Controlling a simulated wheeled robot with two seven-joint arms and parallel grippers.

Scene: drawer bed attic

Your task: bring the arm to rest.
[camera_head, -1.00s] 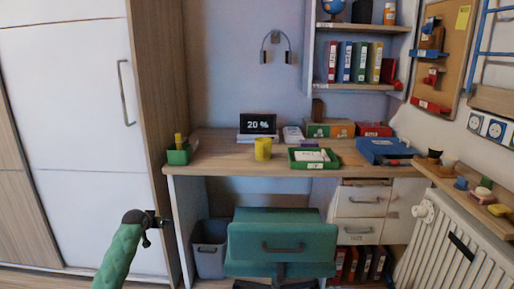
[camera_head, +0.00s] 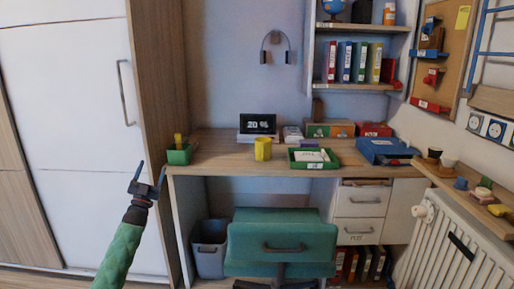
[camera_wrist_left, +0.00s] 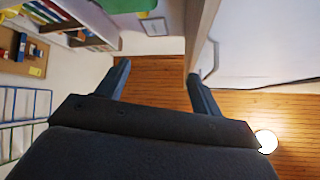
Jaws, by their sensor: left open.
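My left gripper (camera_head: 149,177) is raised in front of the white wardrobe door, left of the desk's left edge, with its fingers pointing up. It is open and empty. In the left wrist view its two dark fingers (camera_wrist_left: 158,80) stand apart with nothing between them, and the wooden ceiling shows beyond. My left arm (camera_head: 121,256) has a green sleeve and comes in from the bottom left. My right gripper is not in view.
The wardrobe (camera_head: 75,130) stands close on the left. The wooden desk (camera_head: 220,160) carries a green pen box (camera_head: 179,155), a yellow cup (camera_head: 263,149) and a green tray (camera_head: 313,164). A green chair (camera_head: 282,243) stands before it. A grey bin (camera_head: 209,250) is under the desk.

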